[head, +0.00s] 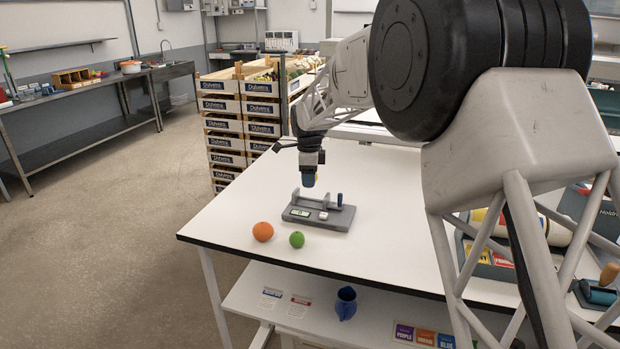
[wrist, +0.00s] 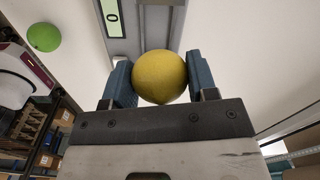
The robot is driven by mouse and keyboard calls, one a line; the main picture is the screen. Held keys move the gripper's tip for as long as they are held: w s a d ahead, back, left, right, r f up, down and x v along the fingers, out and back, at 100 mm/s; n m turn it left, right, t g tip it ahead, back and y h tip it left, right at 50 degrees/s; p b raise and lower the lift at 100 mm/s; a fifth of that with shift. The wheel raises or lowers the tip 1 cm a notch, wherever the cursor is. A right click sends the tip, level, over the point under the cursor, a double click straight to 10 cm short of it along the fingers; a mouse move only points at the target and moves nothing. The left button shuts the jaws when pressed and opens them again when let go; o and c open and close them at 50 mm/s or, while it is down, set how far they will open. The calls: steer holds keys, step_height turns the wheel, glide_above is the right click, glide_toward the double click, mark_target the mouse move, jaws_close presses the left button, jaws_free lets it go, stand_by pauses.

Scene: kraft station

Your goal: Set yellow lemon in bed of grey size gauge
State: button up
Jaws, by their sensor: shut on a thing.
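The yellow lemon (wrist: 160,77) is between the two blue fingers of my gripper (wrist: 157,82) in the wrist view. My gripper is shut on it. The grey size gauge (head: 334,222) lies on the white table in the head view, with a green display, a small white part and a blue knob on it. My gripper (head: 308,180) points down at the back left part of the gauge. The lemon is hidden by the fingers in the head view. I cannot tell whether it touches the bed. Part of the gauge (wrist: 145,18) shows beyond the lemon in the wrist view.
An orange fruit (head: 263,231) and a green fruit (head: 297,239) sit left of and in front of the gauge, near the table's front edge. A grey box of goods (head: 492,270) stands at the right. The table around the gauge is otherwise clear.

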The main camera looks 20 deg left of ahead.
mark_target(309, 203)
steer(key=shift+f, duration=0.2)
steer(key=shift+f, duration=2.55)
steer(key=shift+f, duration=0.75)
stand_by(1.3)
steer(key=o, duration=1)
steer(key=shift+o, duration=0.2)
steer(key=shift+r, duration=4)
steer(key=shift+d, duration=0.1)
